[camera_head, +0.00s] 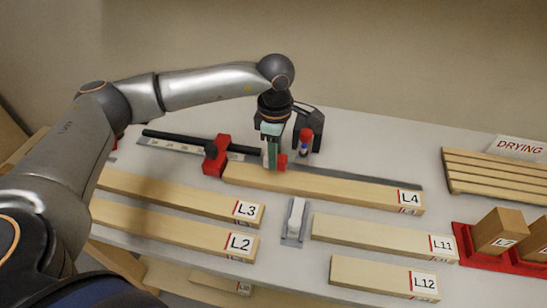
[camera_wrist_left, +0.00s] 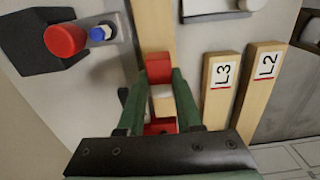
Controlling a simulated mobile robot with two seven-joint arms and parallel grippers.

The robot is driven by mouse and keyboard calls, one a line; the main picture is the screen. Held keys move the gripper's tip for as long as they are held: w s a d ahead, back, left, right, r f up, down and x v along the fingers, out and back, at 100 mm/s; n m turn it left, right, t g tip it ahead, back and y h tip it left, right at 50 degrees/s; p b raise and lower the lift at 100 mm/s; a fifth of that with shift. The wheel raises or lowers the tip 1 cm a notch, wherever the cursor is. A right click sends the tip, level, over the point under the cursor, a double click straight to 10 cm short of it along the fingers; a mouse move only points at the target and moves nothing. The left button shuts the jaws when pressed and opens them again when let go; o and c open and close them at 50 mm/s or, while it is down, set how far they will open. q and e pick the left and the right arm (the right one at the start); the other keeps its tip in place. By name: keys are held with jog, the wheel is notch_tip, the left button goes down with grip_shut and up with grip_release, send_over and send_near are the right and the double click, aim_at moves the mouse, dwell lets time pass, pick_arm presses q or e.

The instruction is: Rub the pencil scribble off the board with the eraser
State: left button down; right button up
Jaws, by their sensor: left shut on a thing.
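My left gripper (camera_head: 272,165) is shut on a small red block, which I take to be the eraser (camera_head: 282,161); it also shows between the green fingertips in the left wrist view (camera_wrist_left: 157,66). The gripper points down over the long wooden board L4 (camera_head: 340,186), left of its middle. The eraser is at the board's top face; whether it touches is hard to tell. No pencil scribble can be made out; the fingers and eraser cover part of the board. My right gripper is in neither view.
A red stop (camera_head: 217,155) is at L4's left end, with a black rail behind. A black stand (camera_head: 310,122) with a red-capped item is close behind the gripper. Boards L3 (camera_head: 180,195), L2 (camera_head: 170,228), L11 (camera_head: 375,235) and a grey tray (camera_head: 290,238) lie in front.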

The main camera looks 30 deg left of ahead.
pick_arm(q)
jog(key=shift+r+p, duration=0.55)
jog(key=shift+r, duration=1.4)
